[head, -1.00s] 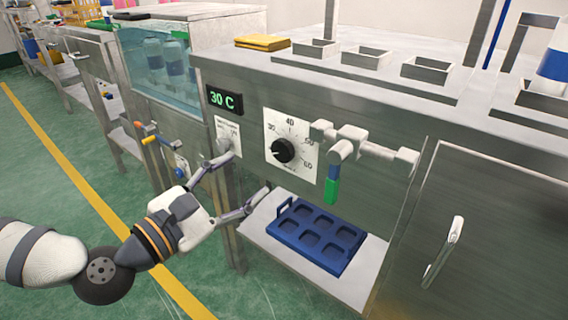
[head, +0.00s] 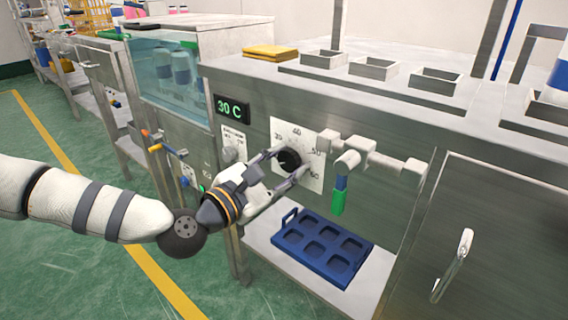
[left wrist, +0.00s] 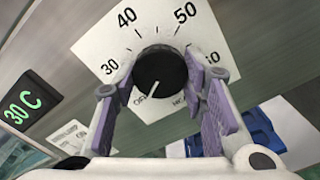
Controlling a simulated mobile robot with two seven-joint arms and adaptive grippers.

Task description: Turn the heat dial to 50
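The black heat dial (head: 289,159) sits on a white scale plate (head: 312,147) on the steel machine front. In the left wrist view the dial (left wrist: 160,72) has its white pointer line toward the lower left, near the OFF mark. The 50 mark is at the upper right of the dial there. My left gripper (head: 290,163) is open, with its two fingers on either side of the dial. In the left wrist view the purple finger pads flank the dial's lower part; contact is not clear. The display (head: 231,108) reads 30 C. My right gripper is not in view.
A valve with a green-and-blue handle (head: 339,195) sticks out just right of the dial plate. A smaller grey knob (head: 232,150) is left of it. A blue tray (head: 320,247) lies on the shelf below. A yellow cloth (head: 270,52) lies on top.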

